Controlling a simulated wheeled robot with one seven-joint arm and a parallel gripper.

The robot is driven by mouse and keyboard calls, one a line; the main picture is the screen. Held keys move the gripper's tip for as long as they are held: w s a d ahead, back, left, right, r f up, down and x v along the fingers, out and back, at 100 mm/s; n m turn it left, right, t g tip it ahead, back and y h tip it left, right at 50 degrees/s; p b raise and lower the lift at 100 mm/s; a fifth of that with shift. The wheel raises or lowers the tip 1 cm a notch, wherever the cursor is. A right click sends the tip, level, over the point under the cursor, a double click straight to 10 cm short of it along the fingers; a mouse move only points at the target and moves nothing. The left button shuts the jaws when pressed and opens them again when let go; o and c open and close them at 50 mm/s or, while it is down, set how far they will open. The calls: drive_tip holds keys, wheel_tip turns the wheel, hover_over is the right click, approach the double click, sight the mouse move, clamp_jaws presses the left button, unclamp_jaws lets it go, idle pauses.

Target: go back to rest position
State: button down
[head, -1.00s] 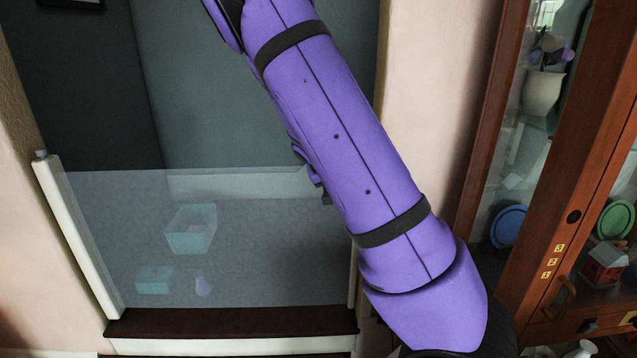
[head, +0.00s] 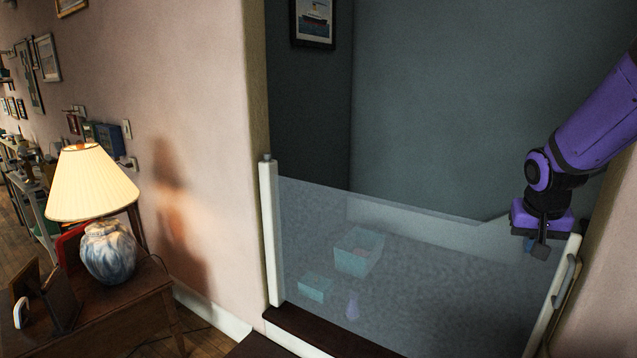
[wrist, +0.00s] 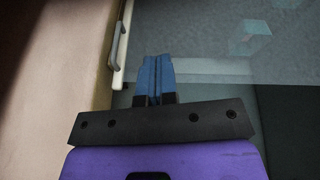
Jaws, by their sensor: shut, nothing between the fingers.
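My gripper (head: 540,250) is at the right of the head view, at the end of my purple arm. It hangs in front of the upper right part of a translucent gate. In the wrist view its two blue fingers (wrist: 155,78) are together, with nothing between them. The gripper looks apart from the gate and its handle, though the exact distance is hard to tell.
The translucent gate (head: 400,250) spans the doorway, with a handle (head: 563,280) on its right post. Behind it lie a bin (head: 358,252) and a smaller box (head: 315,287). A lamp (head: 107,250) stands on a wooden side table (head: 120,315) at left.

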drive_tip(key=s+a+r+n, duration=0.1)
drive_tip(key=s+a+r, duration=0.3)
drive_tip(key=s, duration=0.3)
drive_tip(key=s+a+r+n+t+y, duration=0.1)
drive_tip(key=s+a+r+n, duration=0.1)
drive_tip(key=s+a+r, duration=0.2)
drive_tip(key=s+a+r+n+t+y, duration=0.1)
drive_tip(key=s+a+r, duration=0.3)
drive_tip(key=s, duration=0.7)
drive_tip(key=shift+a+r+n, duration=0.4)
drive_tip(key=shift+a+n, duration=0.1)
drive_tip(key=shift+a, duration=0.2)
